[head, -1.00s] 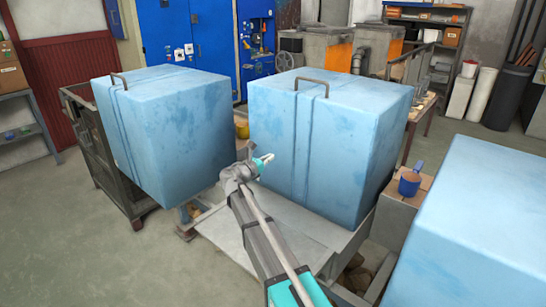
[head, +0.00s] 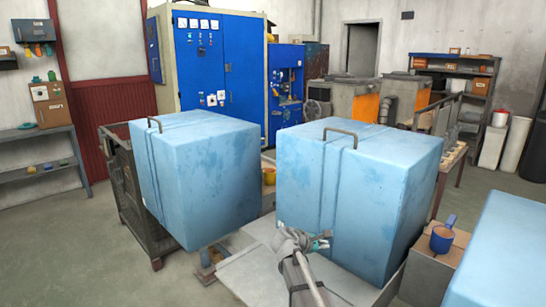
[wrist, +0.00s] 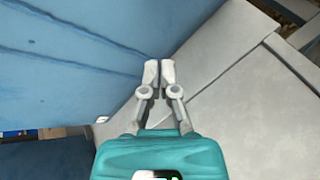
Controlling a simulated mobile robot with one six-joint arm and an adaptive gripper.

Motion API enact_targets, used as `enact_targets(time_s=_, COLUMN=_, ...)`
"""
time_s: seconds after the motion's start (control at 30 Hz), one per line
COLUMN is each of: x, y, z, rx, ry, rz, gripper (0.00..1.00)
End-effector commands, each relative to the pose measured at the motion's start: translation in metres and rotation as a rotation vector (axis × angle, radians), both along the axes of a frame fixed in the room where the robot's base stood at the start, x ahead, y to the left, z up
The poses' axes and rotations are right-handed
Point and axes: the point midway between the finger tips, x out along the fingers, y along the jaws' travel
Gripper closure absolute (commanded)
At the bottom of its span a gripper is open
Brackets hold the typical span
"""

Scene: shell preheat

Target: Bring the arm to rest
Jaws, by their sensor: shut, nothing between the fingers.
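My gripper (head: 322,243) is at the lower middle of the head view, in front of the near face of a large light-blue block (head: 390,200) with a handle on top. In the wrist view my gripper (wrist: 159,72) is shut and empty, its two pale fingertips together. The blue block's side (wrist: 70,50) fills the upper left of that view. A grey platform (wrist: 230,70) lies below and to the right of the fingers. I cannot tell whether the fingertips touch the block.
A second blue block (head: 205,180) stands to the left by a dark metal cage (head: 125,190). A third blue block (head: 505,260) is at the lower right. Blue cabinets (head: 215,65) stand behind. Floor at left is clear.

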Motion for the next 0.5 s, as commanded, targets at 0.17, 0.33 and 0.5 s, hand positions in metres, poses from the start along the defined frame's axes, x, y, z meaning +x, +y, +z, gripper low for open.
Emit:
enact_targets(time_s=0.17, x=-0.058, y=-0.023, z=-0.034, rx=0.297, ry=-0.08, rz=-0.217, gripper=1.0)
enact_targets(time_s=0.33, x=-0.109, y=-0.03, z=-0.061, rx=0.558, ry=-0.142, rz=-0.454, gripper=1.0)
enact_targets(time_s=0.5, x=-0.159, y=-0.027, z=-0.082, rx=0.791, ry=-0.184, rz=-0.71, gripper=1.0)
